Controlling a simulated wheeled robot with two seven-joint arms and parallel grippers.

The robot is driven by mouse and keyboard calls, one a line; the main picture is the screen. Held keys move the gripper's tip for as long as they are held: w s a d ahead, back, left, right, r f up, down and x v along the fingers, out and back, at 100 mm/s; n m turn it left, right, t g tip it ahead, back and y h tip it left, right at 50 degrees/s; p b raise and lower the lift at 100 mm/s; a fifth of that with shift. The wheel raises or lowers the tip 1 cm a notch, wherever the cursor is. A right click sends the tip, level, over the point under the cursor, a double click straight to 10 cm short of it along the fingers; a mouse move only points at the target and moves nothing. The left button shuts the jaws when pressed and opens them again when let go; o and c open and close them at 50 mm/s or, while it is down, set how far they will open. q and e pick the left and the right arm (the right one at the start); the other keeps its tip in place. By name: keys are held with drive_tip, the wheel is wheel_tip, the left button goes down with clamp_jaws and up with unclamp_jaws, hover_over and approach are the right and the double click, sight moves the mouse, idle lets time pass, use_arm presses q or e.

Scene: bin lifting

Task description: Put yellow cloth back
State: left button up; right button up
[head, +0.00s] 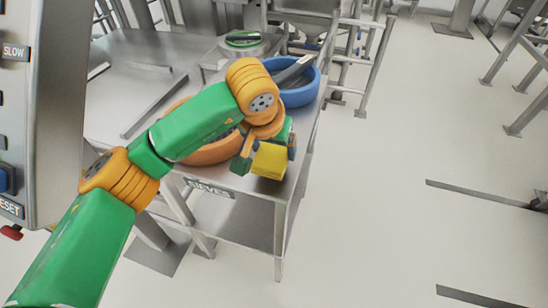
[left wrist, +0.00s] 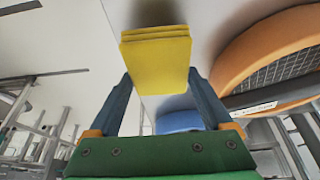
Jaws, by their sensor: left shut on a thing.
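The yellow cloth (head: 270,160) is a folded stack. It also shows in the left wrist view (left wrist: 156,50), between the two finger pads. My left gripper (head: 265,150) is shut on the cloth, near the front right corner of the steel table (head: 135,105). In the left wrist view the left gripper (left wrist: 158,85) has a finger on each side of the cloth. Whether the cloth touches the table top cannot be told. My right gripper is not in view.
An orange sieve (head: 212,152) lies behind my left arm, partly hidden. A blue round container (head: 300,92) stands farther back, with a grey object across it. A control panel (head: 18,120) is at the left. Open floor (head: 400,210) lies right of the table.

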sight(273, 156)
use_arm(q)
wheel_tip(273, 156, down, 3)
drive_tip(key=shift+d+f, duration=0.15)
drive_tip(key=shift+f+b, duration=0.15)
drive_tip(key=shift+b, duration=0.15)
drive_tip(key=o, duration=1.1)
drive_tip(key=v, duration=1.2)
drive_tip(key=shift+p, duration=0.3)
